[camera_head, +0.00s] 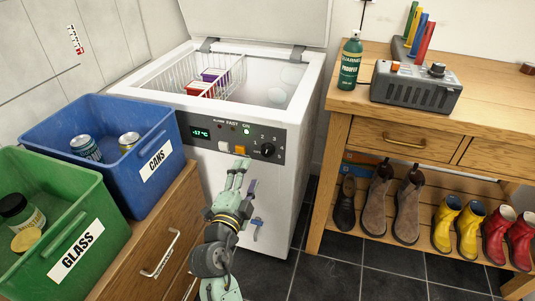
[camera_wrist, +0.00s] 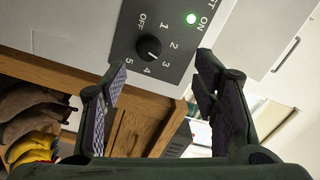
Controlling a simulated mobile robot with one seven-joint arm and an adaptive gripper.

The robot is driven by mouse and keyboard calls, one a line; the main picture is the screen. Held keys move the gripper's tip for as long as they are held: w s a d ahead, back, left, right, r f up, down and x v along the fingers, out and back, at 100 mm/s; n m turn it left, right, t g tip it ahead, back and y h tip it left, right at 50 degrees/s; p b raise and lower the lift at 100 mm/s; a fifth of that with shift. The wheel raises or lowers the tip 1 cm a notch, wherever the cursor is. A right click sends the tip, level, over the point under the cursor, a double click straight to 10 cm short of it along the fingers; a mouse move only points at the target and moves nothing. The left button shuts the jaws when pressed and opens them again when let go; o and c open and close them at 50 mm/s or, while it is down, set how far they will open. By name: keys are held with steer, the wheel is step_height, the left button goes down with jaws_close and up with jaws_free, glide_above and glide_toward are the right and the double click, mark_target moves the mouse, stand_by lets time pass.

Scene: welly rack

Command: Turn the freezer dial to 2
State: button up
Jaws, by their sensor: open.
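The freezer dial (camera_head: 267,150) is a round black knob on the dark control panel at the freezer's front, with numbers around it. In the wrist view the dial (camera_wrist: 148,48) shows closely, with OFF and 1 to 5 around it. A small pale mark on the knob seems to face between 3 and 4; it is too small to be sure. My gripper (camera_head: 238,164) is below and left of the dial in the head view. In the wrist view my gripper (camera_wrist: 157,63) is open, its two fingers apart, with nothing between them and the dial beyond the tips.
The panel also has a display (camera_head: 200,133), rocker switches (camera_head: 231,148) and a green light (camera_head: 247,131). The freezer lid (camera_head: 260,20) stands open. A blue cans bin (camera_head: 105,112) and a green glass bin (camera_head: 90,215) stand left. A wooden bench (camera_head: 345,100) with boots below stands right.

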mark_target(266, 154)
steer(key=shift+m+h, duration=0.3)
steer(key=p+x, duration=0.1)
steer(key=x, duration=0.2)
steer(key=d+p+x, duration=0.1)
steer(key=x, duration=0.3)
steer(key=f+p+x, duration=0.1)
steer(key=x, duration=0.3)
steer(key=shift+s+d+f+p, duration=0.15)
steer(key=shift+s+d+p, duration=0.1)
steer(key=shift+p, duration=0.15)
steer(key=shift+c, duration=0.2)
steer(key=c, duration=1.1)
steer(key=shift+c, duration=0.2)
